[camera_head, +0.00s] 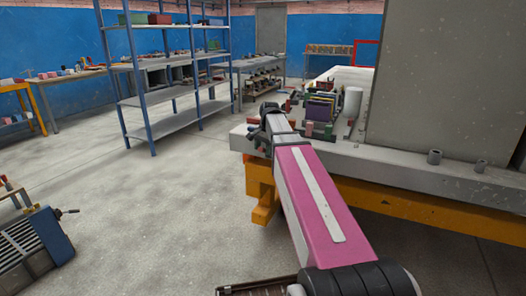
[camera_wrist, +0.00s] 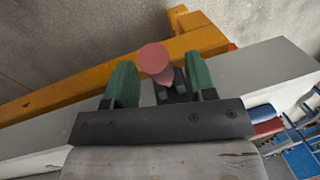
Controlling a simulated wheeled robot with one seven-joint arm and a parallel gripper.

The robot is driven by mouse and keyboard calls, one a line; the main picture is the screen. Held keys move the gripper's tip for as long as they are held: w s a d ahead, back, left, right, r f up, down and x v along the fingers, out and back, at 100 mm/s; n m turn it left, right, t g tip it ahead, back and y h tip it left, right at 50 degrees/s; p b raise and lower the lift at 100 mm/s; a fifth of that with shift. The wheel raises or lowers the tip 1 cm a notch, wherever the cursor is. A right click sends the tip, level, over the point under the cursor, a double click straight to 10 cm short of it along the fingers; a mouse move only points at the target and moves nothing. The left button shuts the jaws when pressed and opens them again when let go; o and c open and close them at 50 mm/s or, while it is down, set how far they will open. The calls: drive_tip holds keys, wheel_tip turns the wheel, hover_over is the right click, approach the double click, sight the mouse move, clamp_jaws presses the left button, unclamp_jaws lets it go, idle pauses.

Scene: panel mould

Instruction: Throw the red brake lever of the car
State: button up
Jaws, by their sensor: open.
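The red brake lever (camera_wrist: 154,58) shows in the wrist view as a round red knob with a short shaft, in front of the orange frame of the car. My gripper (camera_wrist: 159,78) is open, with one green finger on each side of the knob. The knob appears between the fingertips; I cannot tell whether either finger touches it. In the head view my gripper (camera_head: 268,113) is at the near left corner of the car's pale bed (camera_head: 385,164). The lever cannot be made out clearly there, as my arm and gripper cover that area.
The orange frame (camera_head: 390,203) runs under the bed. Panels and small blocks (camera_head: 320,108) and a white cylinder (camera_head: 352,101) stand on the bed, beside a tall grey slab (camera_head: 430,80). A blue shelf rack (camera_head: 165,65) stands behind at left.

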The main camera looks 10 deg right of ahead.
drive_tip(key=shift+a+f, duration=0.1)
drive_tip(key=shift+f, duration=0.5)
clamp_jaws()
